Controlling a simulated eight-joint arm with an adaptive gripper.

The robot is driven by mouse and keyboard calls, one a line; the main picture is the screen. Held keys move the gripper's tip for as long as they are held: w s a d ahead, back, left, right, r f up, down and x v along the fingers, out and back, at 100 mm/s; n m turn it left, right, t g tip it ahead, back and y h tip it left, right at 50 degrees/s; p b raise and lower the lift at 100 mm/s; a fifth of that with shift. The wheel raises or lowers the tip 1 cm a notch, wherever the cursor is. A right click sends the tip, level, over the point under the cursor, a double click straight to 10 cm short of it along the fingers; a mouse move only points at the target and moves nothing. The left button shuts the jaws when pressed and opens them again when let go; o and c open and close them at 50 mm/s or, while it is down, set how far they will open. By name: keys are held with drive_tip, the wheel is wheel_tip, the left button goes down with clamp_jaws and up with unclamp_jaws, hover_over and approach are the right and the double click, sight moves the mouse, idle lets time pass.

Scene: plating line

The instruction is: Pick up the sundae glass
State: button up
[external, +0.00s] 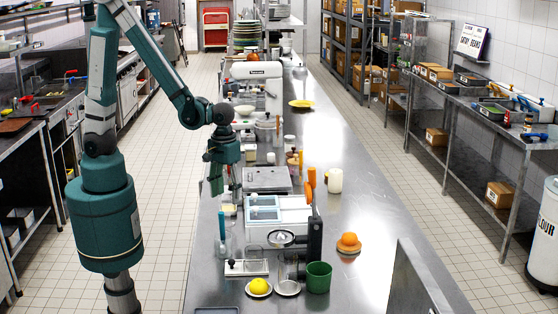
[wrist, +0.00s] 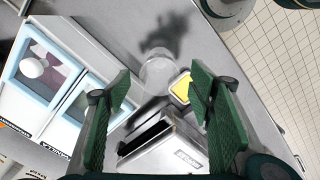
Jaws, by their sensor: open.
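My gripper (external: 225,188) hangs over the left side of the steel counter, fingers pointing down. In the wrist view my gripper (wrist: 161,82) is open, its two green fingers wide apart with nothing held. A clear round glass (wrist: 158,72), which looks like the sundae glass, shows beyond and between the fingertips, apart from them. A dark shadow falls beside it. I cannot surely match it to a glass in the external view. There, another clear glass (external: 289,268) stands on a small saucer at the front of the counter.
In the wrist view a slotted metal box (wrist: 165,148) and a yellow item (wrist: 181,87) lie near the glass. A green cup (external: 319,277) and an orange on a dish (external: 348,243) stand farther right. The counter's right side is mostly clear.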

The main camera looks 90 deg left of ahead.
sight(227, 200)
drive_tip(key=shift+f, duration=1.65)
drive_tip(key=c, duration=1.4)
